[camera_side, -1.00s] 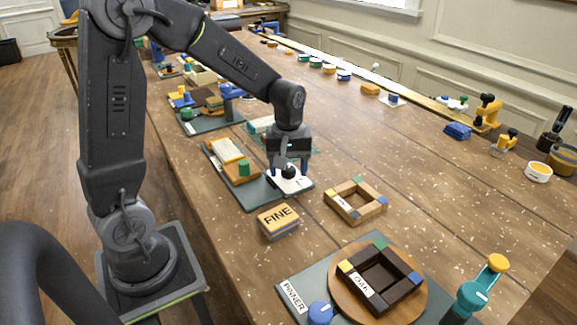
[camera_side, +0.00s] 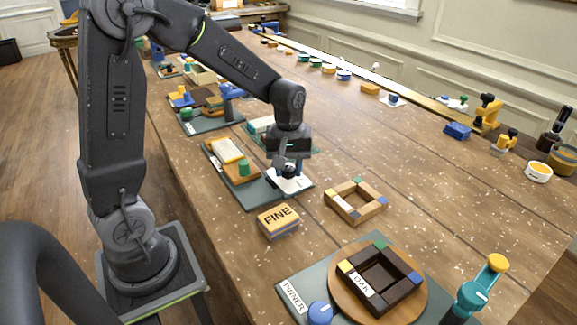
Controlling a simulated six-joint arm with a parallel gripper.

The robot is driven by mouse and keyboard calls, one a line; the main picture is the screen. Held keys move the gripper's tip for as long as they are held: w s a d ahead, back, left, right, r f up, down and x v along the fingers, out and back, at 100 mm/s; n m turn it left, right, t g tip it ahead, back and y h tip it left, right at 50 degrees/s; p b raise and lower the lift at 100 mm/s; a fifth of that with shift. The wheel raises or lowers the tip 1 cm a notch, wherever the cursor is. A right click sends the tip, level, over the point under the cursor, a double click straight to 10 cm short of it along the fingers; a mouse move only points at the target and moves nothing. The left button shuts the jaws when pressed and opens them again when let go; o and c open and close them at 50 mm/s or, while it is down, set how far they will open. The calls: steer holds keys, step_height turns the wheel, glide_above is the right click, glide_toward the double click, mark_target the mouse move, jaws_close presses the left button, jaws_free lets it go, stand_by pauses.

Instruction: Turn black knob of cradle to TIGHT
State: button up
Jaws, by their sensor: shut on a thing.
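My gripper (camera_side: 289,171) points down at the right end of a grey-green board (camera_side: 250,192). It is shut on the black knob (camera_side: 288,170), which sits on a white plate (camera_side: 296,184). The fingers stand on either side of the knob and hide part of it. The markings on the plate are too small and too covered to read. On the same board, left of the gripper, is a wooden block with a cream bar (camera_side: 226,150) and a green peg (camera_side: 244,168).
In front stands a stack labelled FINE (camera_side: 278,220). To the right lies a light wooden frame (camera_side: 355,201). The table's middle right is clear.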

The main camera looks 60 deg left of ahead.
steer(key=m, duration=0.8)
steer(key=shift+s+m, duration=0.1)
steer(key=shift+m, duration=0.2)
steer(key=m, duration=0.4)
steer(key=shift+a, duration=0.1)
steer(key=m, duration=0.4)
steer(key=shift+m, duration=0.6)
steer(key=o, duration=0.9)
